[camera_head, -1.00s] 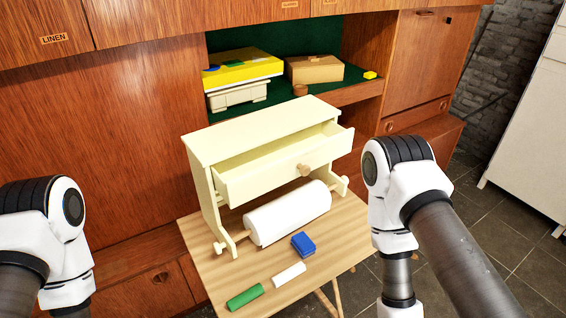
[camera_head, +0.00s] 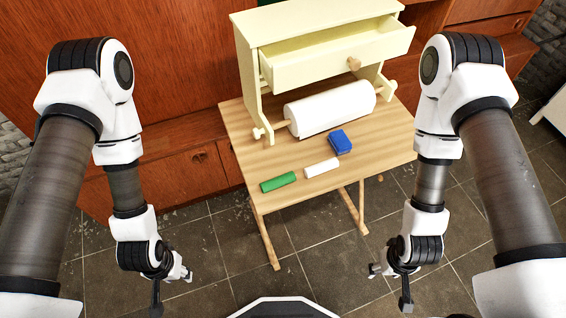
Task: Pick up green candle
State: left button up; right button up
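The green candle (camera_head: 278,181) lies on its side near the front left edge of the small wooden table (camera_head: 237,127). A white candle-like cylinder (camera_head: 322,168) lies just right of it. My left gripper (camera_head: 170,290) hangs below and left of the table, apart from the candle. My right gripper (camera_head: 388,288) hangs in front of the table to the lower right, also apart from the candle. Both grippers are small and seen from above, and nothing shows between their fingers.
A blue block (camera_head: 340,142) lies behind the white cylinder. A cream stand (camera_head: 254,75) with an open drawer (camera_head: 335,58) and a white paper roll (camera_head: 332,108) fills the table's back. Wooden cabinets (camera_head: 175,60) stand behind. The tiled floor in front is clear.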

aim_at(276, 183)
jog(key=k+l, duration=0.1)
jog(key=l, duration=0.35)
jog(key=l+u, duration=0.1)
jog(key=l, duration=0.35)
jog(key=k+l, duration=0.2)
jog(key=l, duration=0.25)
jog(key=k+l, duration=0.1)
jog(key=l, duration=0.35)
jog(key=k+l+u, duration=0.1)
jog(key=l, duration=0.35)
